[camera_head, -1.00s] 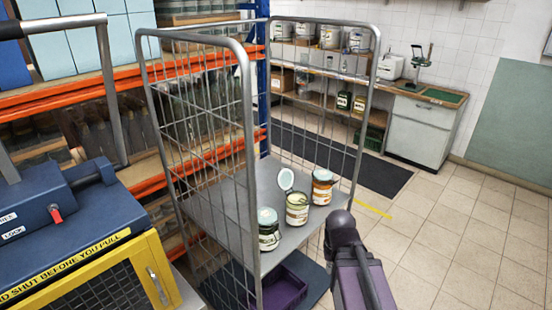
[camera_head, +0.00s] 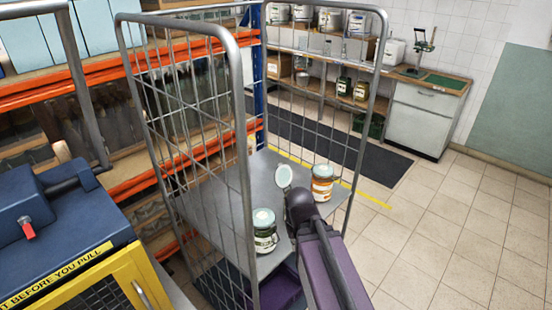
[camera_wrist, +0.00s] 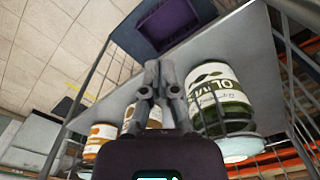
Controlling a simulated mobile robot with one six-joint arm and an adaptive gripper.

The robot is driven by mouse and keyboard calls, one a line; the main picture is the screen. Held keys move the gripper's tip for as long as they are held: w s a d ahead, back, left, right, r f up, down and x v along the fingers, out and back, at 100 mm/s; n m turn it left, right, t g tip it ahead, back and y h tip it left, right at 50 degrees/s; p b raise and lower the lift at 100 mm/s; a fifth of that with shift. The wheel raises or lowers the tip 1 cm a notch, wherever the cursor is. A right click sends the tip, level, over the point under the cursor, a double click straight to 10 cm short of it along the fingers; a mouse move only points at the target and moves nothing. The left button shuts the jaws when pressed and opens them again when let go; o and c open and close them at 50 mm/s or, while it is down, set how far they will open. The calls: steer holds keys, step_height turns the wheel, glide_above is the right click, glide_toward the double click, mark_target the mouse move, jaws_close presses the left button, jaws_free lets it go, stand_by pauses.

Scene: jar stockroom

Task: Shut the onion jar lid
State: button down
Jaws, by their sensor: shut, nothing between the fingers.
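Three jars stand in a row on the grey shelf (camera_head: 266,184) of a wire roll cage. The middle jar has its pale round lid (camera_head: 284,176) swung up; my arm hides its body in the head view. In the wrist view this middle jar (camera_wrist: 154,118) shows partly behind my gripper (camera_wrist: 160,67). No onion label can be read. My gripper is shut and empty, its fingers in front of the middle jar in the wrist view; I cannot tell whether they touch it. The head view hides the fingers behind my arm.
A green-labelled jar (camera_head: 264,236), also in the wrist view (camera_wrist: 218,98), and an orange-labelled jar (camera_head: 322,186) flank the middle one, lids on. A purple crate (camera_head: 284,288) sits below the shelf. Mesh sides (camera_head: 200,120) bound the cage. Tiled floor (camera_head: 450,220) is clear at right.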

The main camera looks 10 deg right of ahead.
steer(key=shift+a, duration=0.15)
steer(key=shift+r, duration=0.1)
steer(key=w+r+n+p, duration=0.1)
steer(key=w+r+p, duration=0.3)
steer(key=r+p, duration=0.6)
steer(key=w+r+p, duration=0.3)
steer(key=r+p, duration=0.6)
steer(key=w+a+n, duration=0.1)
steer(key=w+n, duration=0.2)
steer(key=w, duration=0.9)
steer(key=w+a+r+n+p, duration=0.1)
steer(key=w+a+n, duration=0.1)
steer(key=w, duration=1.1)
steer(key=shift+w+r+n, duration=0.15)
steer(key=shift+n, duration=0.55)
steer(key=shift+f, duration=0.25)
